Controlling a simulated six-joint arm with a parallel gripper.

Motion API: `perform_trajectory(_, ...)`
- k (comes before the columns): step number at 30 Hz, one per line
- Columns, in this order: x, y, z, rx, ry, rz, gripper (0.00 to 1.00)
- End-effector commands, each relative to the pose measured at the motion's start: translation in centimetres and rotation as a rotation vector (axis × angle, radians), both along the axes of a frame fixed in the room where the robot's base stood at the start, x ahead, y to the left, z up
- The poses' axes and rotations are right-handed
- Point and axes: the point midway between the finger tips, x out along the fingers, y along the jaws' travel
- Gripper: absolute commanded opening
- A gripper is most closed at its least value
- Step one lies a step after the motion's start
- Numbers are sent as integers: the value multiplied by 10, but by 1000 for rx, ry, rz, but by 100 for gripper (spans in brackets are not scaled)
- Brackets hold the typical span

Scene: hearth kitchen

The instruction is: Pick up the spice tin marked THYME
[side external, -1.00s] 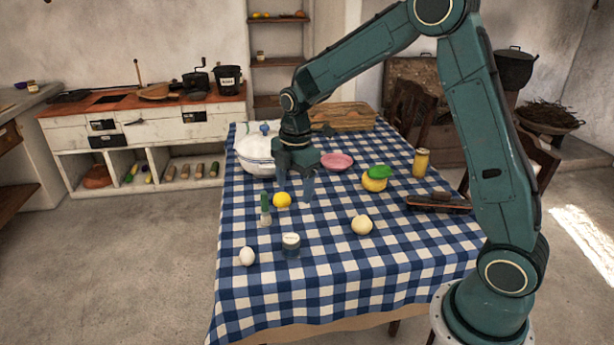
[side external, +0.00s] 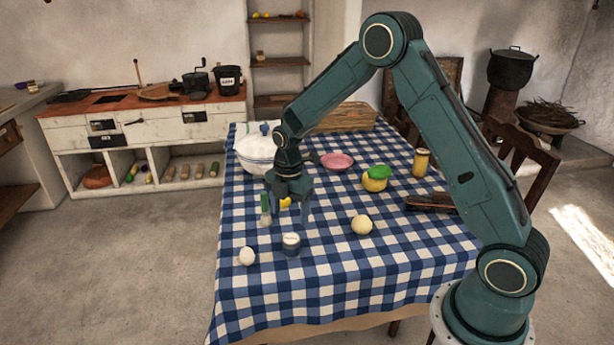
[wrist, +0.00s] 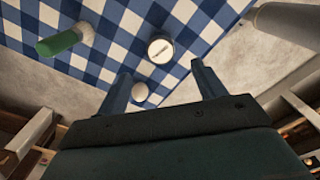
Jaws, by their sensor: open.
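A small round tin (side external: 291,245) with a blue-grey side and a pale top stands upright on the checked cloth near the table's left front. In the wrist view its white top (wrist: 160,48) carries a dark mark too small to read, so I cannot confirm THYME. My gripper (side external: 289,222) points down just above and behind the tin in the side view. Its fingers are apart with nothing between them. In the wrist view the tin shows beyond the open fingertips (wrist: 160,68), roughly centred between them.
A white egg (side external: 247,256) lies left of the tin. A lemon (side external: 285,202) is partly hidden behind my gripper. A pale round item (side external: 361,225) sits to the right. The cloth in front is clear.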

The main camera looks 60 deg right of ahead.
Motion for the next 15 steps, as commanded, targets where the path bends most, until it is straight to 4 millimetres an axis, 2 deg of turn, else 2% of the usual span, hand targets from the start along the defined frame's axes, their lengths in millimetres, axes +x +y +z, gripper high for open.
perform_trajectory(6,-1,0,-33,0,3,0,69)
perform_trajectory(10,0,0,-44,0,1,0,69)
perform_trajectory(15,0,0,-48,0,-1,-1,69)
